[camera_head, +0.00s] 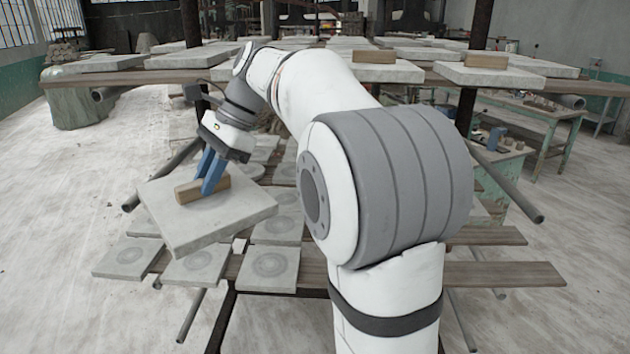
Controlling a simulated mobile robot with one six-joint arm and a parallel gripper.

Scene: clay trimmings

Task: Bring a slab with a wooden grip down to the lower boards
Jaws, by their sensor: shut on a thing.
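My gripper (212,172) with blue fingers is shut on the wooden grip (202,189) of a square grey slab (235,213). The slab hangs tilted in the air, in front of and above the lower boards (505,273). Several slabs with round ring marks lie on the lower boards, such as one slab (268,268) near the front edge. On the upper boards (590,87) stand more slabs, two with wooden grips: one slab (395,72) in the middle and one slab (503,78) at the right. My arm hides part of both levels.
The right part of the lower boards is bare. Round pipes stick out at the sides, one pipe (510,188) at the right and one pipe (165,172) at the left. A green table (550,118) stands behind at the right.

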